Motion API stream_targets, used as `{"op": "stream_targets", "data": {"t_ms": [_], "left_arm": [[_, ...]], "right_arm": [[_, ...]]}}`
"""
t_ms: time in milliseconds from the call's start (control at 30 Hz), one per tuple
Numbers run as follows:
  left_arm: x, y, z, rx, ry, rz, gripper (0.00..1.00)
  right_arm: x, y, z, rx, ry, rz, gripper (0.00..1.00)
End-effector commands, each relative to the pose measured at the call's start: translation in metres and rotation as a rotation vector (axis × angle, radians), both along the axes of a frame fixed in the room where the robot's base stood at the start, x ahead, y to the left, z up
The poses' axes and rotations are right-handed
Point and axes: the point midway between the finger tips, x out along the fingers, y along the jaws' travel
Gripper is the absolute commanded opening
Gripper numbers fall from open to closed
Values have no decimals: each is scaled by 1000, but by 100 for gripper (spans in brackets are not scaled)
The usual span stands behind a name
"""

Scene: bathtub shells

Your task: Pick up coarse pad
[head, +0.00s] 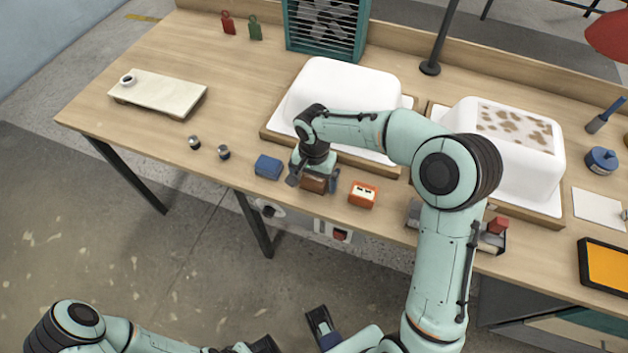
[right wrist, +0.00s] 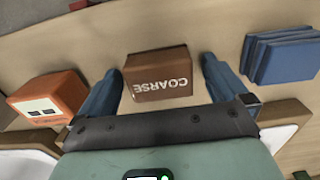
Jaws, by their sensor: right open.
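The coarse pad is a brown block marked COARSE, near the front edge of the bench in the head view (head: 315,186). In the right wrist view the coarse pad (right wrist: 160,76) lies between the two blue fingers, with a visible gap on each side. My right gripper (head: 313,180) is open and points down over the pad, its fingers on either side; it also shows in the right wrist view (right wrist: 163,70). It hides part of the pad in the head view. Dark parts, seemingly of my left gripper (head: 265,344), show at the bottom edge, away from the bench; its jaws are unclear.
Blue pads (head: 268,167) lie left of the coarse pad and an orange box (head: 362,194) lies right of it. Behind stands a white tub shell (head: 345,88) on a wooden base; a second, brown-spotted shell (head: 545,170) stands right. The bench's left front is mostly clear.

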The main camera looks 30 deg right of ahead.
Motion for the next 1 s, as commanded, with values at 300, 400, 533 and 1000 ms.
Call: {"op": "stream_targets", "data": {"t_ms": [300, 400, 533, 1000], "left_arm": [[0, 0, 0, 0, 0, 0, 0], [0, 0, 0, 0, 0, 0, 0], [0, 0, 0, 0, 0, 0, 0], [1, 0, 5, 0, -2, 0, 0]], "right_arm": [[0, 0, 0, -1, -1, 0, 61], [0, 0, 0, -1, -1, 0, 44], [0, 0, 1, 0, -1, 0, 44], [1, 0, 41, -1, -6, 0, 44]]}}
